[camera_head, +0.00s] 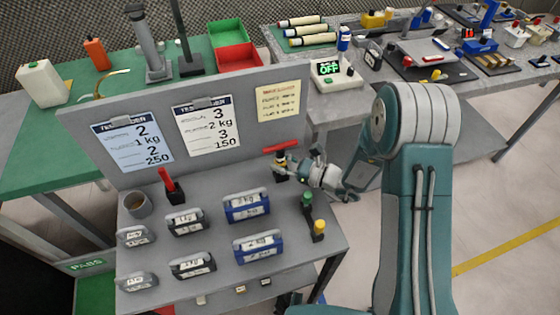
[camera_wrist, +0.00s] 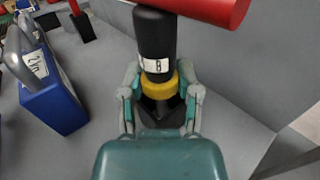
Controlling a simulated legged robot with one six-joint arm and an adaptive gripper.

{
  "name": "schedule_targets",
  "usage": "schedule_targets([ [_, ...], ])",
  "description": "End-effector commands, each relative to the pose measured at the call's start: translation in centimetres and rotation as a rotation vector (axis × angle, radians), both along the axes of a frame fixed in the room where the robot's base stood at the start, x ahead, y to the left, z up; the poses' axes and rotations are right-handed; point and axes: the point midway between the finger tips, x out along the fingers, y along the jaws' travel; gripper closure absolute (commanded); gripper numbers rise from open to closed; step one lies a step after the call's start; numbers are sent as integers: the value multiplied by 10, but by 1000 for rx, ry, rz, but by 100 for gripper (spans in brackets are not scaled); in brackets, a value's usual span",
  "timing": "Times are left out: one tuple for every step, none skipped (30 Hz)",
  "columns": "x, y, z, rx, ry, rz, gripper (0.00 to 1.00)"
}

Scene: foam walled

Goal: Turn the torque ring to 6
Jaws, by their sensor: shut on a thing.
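The torque tool stands upright on the grey bench, with a red T-handle (camera_head: 281,146) on top. In the wrist view it shows a red bar (camera_wrist: 205,8), a black body (camera_wrist: 156,42) and a yellow ring (camera_wrist: 161,91) low on the body. A small white window (camera_wrist: 156,65) sits just above the ring; its mark looks like an 8, but it is too small to be sure. My gripper (camera_wrist: 160,95) is shut on the yellow ring, one finger on each side. In the head view my gripper (camera_head: 297,169) reaches the tool from the right.
Blue weights (camera_head: 246,206) and dark weights (camera_head: 185,222) stand left of the tool. Another red-handled tool (camera_head: 172,187) stands further left. Green (camera_head: 307,201) and yellow-topped (camera_head: 318,231) pieces stand close below my gripper. Sheets (camera_head: 208,127) hang on the panel behind.

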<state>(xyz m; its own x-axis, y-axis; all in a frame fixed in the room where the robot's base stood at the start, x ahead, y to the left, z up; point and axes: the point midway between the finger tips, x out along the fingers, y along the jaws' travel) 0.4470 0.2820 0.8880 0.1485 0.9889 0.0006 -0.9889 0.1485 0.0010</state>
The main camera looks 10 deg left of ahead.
Motion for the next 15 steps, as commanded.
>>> schedule_targets([
  [0, 0, 0, 0, 0, 7, 100],
  [1, 0, 0, 0, 0, 12, 100],
  [1, 0, 0, 0, 0, 20, 100],
  [1, 0, 0, 0, 0, 25, 100],
  [1, 0, 0, 1, -1, 30, 100],
  [1, -1, 0, 1, -1, 38, 100],
  [1, -1, 0, 0, -1, 44, 100],
  [1, -1, 0, 0, -1, 50, 100],
  [1, -1, 0, 0, -1, 58, 100],
  [1, -1, 0, 0, -1, 64, 100],
  [1, -1, 0, 0, -2, 72, 100],
  [1, -1, 0, 1, -1, 79, 100],
  [1, 0, 0, 1, -1, 80, 100],
  [1, 0, 0, 1, -1, 80, 100],
  [1, 0, 0, 1, -1, 80, 100],
])
